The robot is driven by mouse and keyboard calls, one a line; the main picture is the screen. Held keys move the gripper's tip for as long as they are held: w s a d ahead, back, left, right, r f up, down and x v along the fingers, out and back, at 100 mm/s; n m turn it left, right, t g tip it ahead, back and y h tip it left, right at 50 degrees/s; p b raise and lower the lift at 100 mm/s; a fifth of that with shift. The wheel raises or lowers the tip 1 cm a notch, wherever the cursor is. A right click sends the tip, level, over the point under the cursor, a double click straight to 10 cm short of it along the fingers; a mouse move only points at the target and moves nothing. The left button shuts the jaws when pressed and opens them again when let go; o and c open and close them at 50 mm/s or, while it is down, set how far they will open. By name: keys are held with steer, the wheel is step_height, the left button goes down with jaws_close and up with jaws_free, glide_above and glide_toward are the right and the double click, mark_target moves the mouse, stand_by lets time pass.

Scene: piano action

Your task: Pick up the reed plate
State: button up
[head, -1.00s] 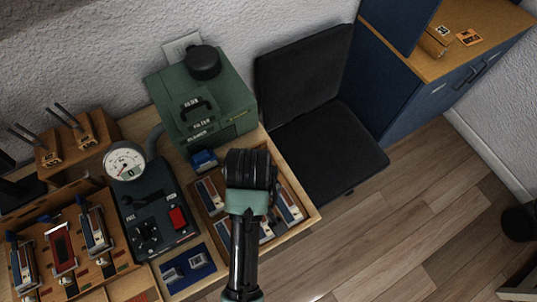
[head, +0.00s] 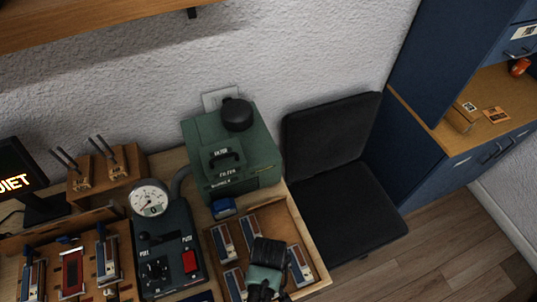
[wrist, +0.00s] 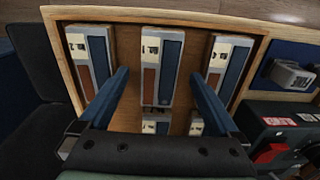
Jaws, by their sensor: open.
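Several reed plates, pale blocks with a blue and a brown strip, lie in a wooden tray (wrist: 130,14). In the wrist view one plate (wrist: 161,68) lies ahead in the middle, one at the left (wrist: 92,62) and one at the right (wrist: 227,66). Two more show partly below, behind my gripper's body. My gripper (wrist: 158,76) is open and empty above the tray, its blue fingers on either side of the middle plate in the picture. I cannot tell the height left. In the head view my gripper (head: 266,262) hides part of the tray, with plates (head: 223,242) around it.
A green filter box (head: 235,160) stands behind the tray. A dark control unit with a gauge (head: 150,199) and red switch (head: 190,261) is at its left. A rack with upright plates (head: 72,272) is farther left. A black chair (head: 345,205) stands at the right.

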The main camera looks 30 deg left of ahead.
steer(key=shift+f, duration=0.65)
steer(key=c, duration=1.5)
steer(key=shift+w, duration=0.1)
jaws_close()
steer(key=shift+r, duration=0.2)
